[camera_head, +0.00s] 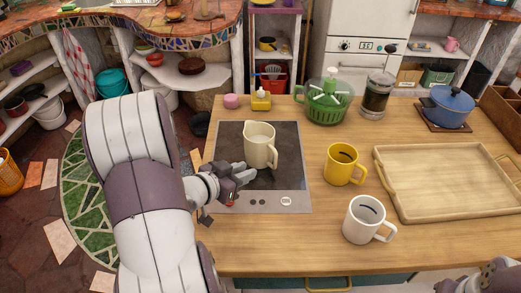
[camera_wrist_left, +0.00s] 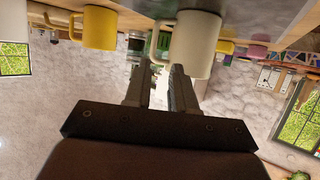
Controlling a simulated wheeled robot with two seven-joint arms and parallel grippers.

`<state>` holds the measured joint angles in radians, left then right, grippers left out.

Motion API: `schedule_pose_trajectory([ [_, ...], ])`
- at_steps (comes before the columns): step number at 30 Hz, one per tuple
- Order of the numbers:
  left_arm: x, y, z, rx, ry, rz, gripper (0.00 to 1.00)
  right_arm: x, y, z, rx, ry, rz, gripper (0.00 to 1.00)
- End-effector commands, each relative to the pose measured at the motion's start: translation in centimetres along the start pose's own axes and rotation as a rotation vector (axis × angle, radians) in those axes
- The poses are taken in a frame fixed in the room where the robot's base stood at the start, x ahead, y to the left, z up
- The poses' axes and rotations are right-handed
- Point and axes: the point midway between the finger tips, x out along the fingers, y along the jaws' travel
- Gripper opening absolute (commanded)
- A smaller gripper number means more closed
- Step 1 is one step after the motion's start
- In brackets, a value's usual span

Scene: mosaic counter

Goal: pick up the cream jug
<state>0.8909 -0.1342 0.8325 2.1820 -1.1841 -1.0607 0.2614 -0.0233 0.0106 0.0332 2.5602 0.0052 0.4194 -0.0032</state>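The cream jug (camera_head: 258,146) stands upright on the dark cooktop, its handle towards the right front. My left gripper (camera_head: 246,173) is just in front of and left of the jug, low over the cooktop. In the left wrist view, which is upside down, the jug (camera_wrist_left: 196,45) is beyond the fingertips of my left gripper (camera_wrist_left: 161,66). The fingers are apart with a clear gap, and the jug's handle shows beyond that gap. I cannot tell whether they touch the jug. Part of my right arm shows at the bottom right corner; its fingers cannot be made out.
The dark cooktop (camera_head: 227,150) is set in the wooden counter. A yellow mug (camera_head: 341,166), a white mug (camera_head: 362,222) and a wooden tray (camera_head: 400,205) stand to the right.

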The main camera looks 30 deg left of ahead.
Motion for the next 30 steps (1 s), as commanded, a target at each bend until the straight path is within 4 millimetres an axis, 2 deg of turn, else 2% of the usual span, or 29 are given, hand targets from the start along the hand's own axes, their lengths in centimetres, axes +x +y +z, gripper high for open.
schedule_pose_trajectory([
  [2,0.8,0.6,0.1,0.007,0.006,0.028,0.25,0.2,0.0,0.0,0.000,0.000,0.000,0.43],
  [9,6.1,0.7,0.0,0.010,0.005,0.029,0.25,0.6,0.0,0.1,0.000,0.000,0.000,0.43],
  [14,7.9,0.7,-0.1,0.009,0.005,0.027,0.25,0.6,0.0,0.1,0.000,0.000,0.000,0.43],
  [21,12.1,0.8,-0.2,0.010,0.004,0.025,0.25,0.4,0.0,0.0,0.000,0.000,0.000,0.43],
  [29,12.6,0.7,-0.2,0.009,0.004,0.022,0.25,0.4,0.0,0.0,0.000,0.000,0.000,0.43],
  [30,12.6,0.7,-0.2,0.009,0.004,0.022,0.12,0.4,0.0,0.0,0.000,0.000,0.000,0.43],
])
